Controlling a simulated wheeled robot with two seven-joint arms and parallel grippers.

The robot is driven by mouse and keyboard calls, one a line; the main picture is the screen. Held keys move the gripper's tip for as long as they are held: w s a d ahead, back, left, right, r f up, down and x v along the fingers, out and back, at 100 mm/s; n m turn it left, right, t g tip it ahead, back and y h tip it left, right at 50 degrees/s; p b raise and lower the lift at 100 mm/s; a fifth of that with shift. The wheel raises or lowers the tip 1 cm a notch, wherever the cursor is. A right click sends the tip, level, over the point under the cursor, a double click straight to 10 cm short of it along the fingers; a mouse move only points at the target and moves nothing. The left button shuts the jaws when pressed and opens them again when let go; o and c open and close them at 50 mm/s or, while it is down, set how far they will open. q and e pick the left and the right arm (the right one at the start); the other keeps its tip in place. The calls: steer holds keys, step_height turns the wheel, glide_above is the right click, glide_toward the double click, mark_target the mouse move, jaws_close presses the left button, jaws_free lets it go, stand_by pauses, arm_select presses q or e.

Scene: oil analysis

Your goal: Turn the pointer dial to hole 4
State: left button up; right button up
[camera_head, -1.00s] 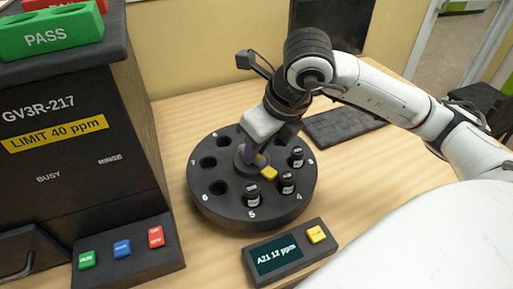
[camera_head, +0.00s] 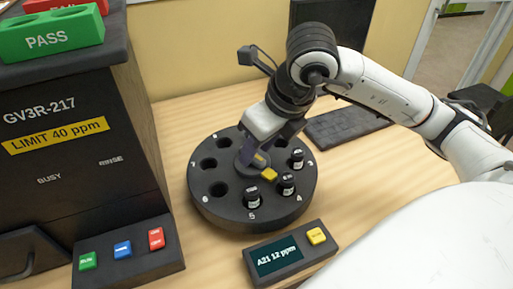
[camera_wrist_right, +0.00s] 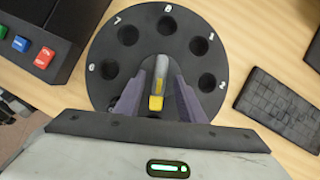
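The black round carousel (camera_head: 205,205) has numbered holes around a central dial. The dial's grey bar shows in the right wrist view, with a yellow pointer tip (camera_wrist_right: 156,103). In the head view the yellow pointer (camera_head: 269,174) points roughly toward hole 4, where a dark vial (camera_head: 287,184) stands. My right gripper (camera_head: 258,158) is down over the dial. Its purple fingers (camera_wrist_right: 160,82) stand either side of the bar, apart from each other, with slim gaps visible. They look open around it; contact lower down is hidden. My left gripper is not in view.
More vials stand in hole 5 (camera_head: 253,196) and near 3 (camera_head: 297,158); several other holes are empty. A small display (camera_head: 278,256) reading "A21 12 ppm" is in front. The black analyser (camera_head: 75,140) stands left, a keyboard (camera_head: 342,126) behind right.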

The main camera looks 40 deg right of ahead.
steer(key=p+v, duration=0.1)
steer(key=v, duration=0.8)
steer(key=shift+r, duration=0.15)
